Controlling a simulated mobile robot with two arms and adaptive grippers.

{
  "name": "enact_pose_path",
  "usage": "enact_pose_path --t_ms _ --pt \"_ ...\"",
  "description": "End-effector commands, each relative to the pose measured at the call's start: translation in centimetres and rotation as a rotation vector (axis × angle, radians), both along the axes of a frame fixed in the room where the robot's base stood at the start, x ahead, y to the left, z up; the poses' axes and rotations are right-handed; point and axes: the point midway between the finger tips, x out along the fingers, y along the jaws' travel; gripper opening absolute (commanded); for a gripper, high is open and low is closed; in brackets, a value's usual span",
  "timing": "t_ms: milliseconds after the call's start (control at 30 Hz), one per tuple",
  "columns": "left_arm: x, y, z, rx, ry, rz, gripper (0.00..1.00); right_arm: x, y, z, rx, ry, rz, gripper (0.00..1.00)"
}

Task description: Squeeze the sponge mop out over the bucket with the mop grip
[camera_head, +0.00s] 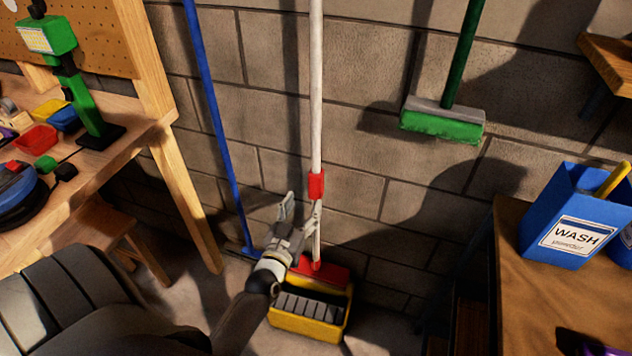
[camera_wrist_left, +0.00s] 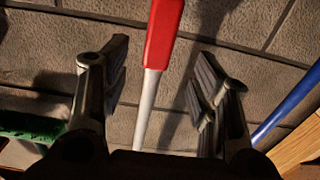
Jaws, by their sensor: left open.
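The sponge mop has a white pole (camera_head: 316,90) standing nearly upright against the block wall, with a red mop grip (camera_head: 316,186) low on it. Its red head (camera_head: 322,271) is at the yellow bucket (camera_head: 310,322), at the back of the slatted grey insert. Whether the head touches the bucket is unclear. My left gripper (camera_head: 299,216) is open beside the pole, just below the grip. In the left wrist view the red grip (camera_wrist_left: 163,32) and the pole (camera_wrist_left: 145,110) show between the spread fingers (camera_wrist_left: 165,78), apart from both. My right gripper is out of view.
A blue pole (camera_head: 213,115) leans on the wall to the left. A green broom (camera_head: 442,122) hangs at the right. A workbench (camera_head: 110,172) stands left. A wooden table (camera_head: 540,285) with a blue WASH box (camera_head: 562,215) stands right.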

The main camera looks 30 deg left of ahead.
Motion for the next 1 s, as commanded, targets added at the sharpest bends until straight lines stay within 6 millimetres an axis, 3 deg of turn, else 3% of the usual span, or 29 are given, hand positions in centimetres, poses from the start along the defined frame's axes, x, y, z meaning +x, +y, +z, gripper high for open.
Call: enact_pose_path --t_ms 500,700,1000 --pt "8.2 1.9 -0.1 -0.001 0.001 -0.001 0.55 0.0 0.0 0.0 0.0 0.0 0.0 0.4" --pt "9.6 2.3 -0.1 0.0 0.002 -0.001 0.55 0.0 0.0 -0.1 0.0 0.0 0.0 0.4" --pt "9.8 2.3 -0.1 -0.001 0.003 -0.001 0.55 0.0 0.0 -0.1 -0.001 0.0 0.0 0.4"
